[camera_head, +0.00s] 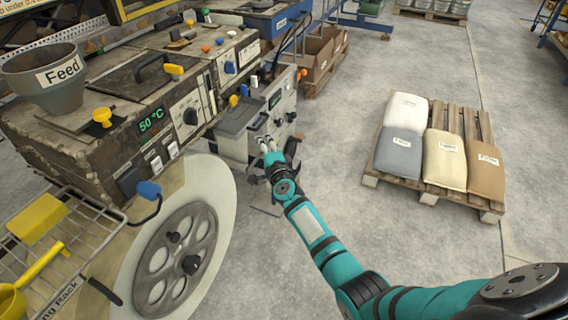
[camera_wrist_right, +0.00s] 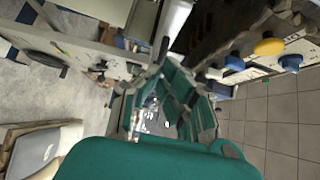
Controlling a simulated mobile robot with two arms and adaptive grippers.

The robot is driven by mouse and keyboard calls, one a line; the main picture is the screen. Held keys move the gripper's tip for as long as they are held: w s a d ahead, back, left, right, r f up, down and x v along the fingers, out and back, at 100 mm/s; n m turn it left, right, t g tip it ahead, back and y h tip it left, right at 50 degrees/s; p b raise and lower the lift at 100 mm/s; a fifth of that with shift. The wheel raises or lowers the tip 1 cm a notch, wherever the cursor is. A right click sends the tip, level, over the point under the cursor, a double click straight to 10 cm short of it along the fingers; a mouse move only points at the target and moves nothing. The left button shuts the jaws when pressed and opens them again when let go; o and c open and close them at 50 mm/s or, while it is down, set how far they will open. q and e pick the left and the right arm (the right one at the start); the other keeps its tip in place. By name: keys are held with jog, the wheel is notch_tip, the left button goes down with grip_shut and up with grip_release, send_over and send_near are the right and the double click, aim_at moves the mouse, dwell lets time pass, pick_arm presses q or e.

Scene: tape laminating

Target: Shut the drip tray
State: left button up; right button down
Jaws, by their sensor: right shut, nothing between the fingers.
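A grey, flat-topped tray-like part (camera_head: 238,117) at the side of the worn machine, under its right end, looks like the drip tray. Its dark front edge faces right, and I cannot tell how far out it stands. My right gripper (camera_head: 267,144) is shut and empty, just below and in front of this part; I cannot tell whether it touches it. In the right wrist view the gripper's fingers (camera_wrist_right: 160,62) come together near a pale machine front. The tray is not clear in that view. My left gripper is not in view.
The worn machine (camera_head: 75,130) with a feed funnel (camera_head: 45,78) fills the left. A large spoked wheel (camera_head: 176,260) stands below it. A pallet (camera_head: 480,205) with several sacks stands to the right. The floor between is clear. Cardboard boxes (camera_head: 318,55) sit behind.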

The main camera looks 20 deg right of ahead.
jog(key=s+a+p, duration=0.1)
jog(key=s+p, duration=0.1)
jog(key=s, duration=0.7)
jog(key=s+a+f+n+g+y, duration=0.1)
jog(key=s+a+f+n+g, duration=0.2)
jog(key=s+f, duration=0.5)
jog(key=s+f+n+g+y+p, duration=0.15)
jog(key=s+f+n, duration=0.25)
jog(key=f, duration=0.8)
jog(key=s+a+f+n+g, duration=0.2)
jog(key=s+f+n+g, duration=0.3)
jog(key=f, duration=0.5)
pick_arm(q)
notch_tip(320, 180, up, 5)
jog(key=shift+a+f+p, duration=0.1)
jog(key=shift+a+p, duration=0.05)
jog(key=shift+p, duration=0.3)
pick_arm(e)
jog(key=s+d+f+n+g, duration=0.1)
jog(key=s+f, duration=0.4)
jog(key=s, duration=0.8)
jog(key=s+d+f+n+g+h, duration=0.1)
jog(key=s+f+n+g, duration=0.3)
jog(key=s, duration=0.8)
jog(key=s+d+f+n+g, duration=0.2)
jog(key=s+f+n, duration=0.2)
jog(key=s, duration=0.9)
notch_tip(320, 180, down, 2)
jog(key=shift+s+f, duration=0.25)
jog(key=shift+s, duration=0.05)
